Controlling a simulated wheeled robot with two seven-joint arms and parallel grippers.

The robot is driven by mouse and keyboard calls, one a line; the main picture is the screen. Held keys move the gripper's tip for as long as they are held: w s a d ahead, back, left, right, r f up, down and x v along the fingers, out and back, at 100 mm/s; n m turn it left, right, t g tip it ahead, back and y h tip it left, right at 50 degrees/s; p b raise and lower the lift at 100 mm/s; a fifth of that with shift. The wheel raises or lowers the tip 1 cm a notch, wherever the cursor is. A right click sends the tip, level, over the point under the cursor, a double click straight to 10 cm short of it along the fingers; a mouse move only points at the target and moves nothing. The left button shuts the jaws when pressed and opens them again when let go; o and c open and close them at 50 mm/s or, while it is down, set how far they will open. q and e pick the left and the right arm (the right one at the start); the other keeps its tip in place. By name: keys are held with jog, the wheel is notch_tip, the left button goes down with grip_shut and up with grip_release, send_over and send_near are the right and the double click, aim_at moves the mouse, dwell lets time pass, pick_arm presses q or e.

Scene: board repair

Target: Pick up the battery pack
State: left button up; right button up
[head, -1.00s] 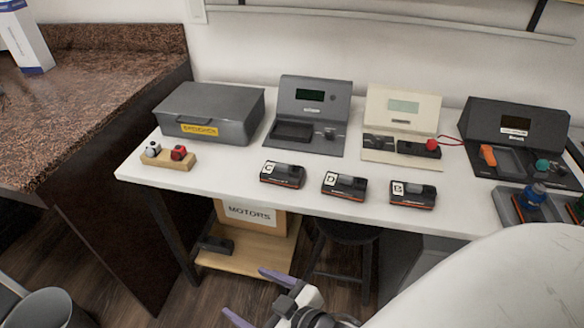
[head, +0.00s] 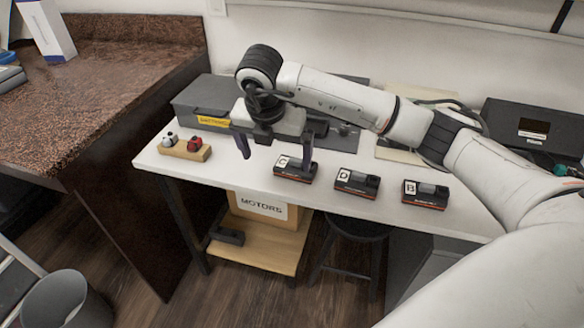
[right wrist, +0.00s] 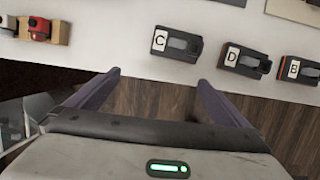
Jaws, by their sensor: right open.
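Three dark battery packs with orange trim lie in a row near the front edge of the white table: pack C (head: 295,168), pack D (head: 356,181) and pack B (head: 425,194). The right wrist view also shows pack C (right wrist: 177,44), pack D (right wrist: 247,62) and pack B (right wrist: 299,70). My right gripper (head: 275,160) is open and empty, its fingers spread above the table's front edge by pack C. In the head view one finger overlaps pack C; in the wrist view all packs lie beyond the fingertips. My left gripper is not in view.
A grey box with a yellow label (head: 205,92) stands behind my right arm, which hides much of the devices at the back. A wooden block with white and red pieces (head: 184,150) is at left. A box marked MOTORS (head: 262,207) sits below the table.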

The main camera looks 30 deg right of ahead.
aim_at(295, 160)
jog(key=shift+m+h, duration=0.5)
jog(key=shift+h, duration=0.1)
jog(key=d+f, duration=0.2)
jog(key=w+d+f, duration=0.1)
jog(key=d+f, duration=0.1)
jog(key=w+d+f, duration=0.1)
jog(key=d+f, duration=0.1)
jog(key=shift+w+d+f+p, duration=0.1)
jog(key=shift+w+d+p, duration=0.15)
jog(key=shift+d+p, duration=0.15)
jog(key=shift+w+d+f, duration=0.15)
jog(key=shift+f, duration=0.3)
jog(key=c, duration=1)
jog(key=shift+r, duration=0.1)
jog(key=shift+c, duration=0.2)
jog(key=shift+w, duration=0.1)
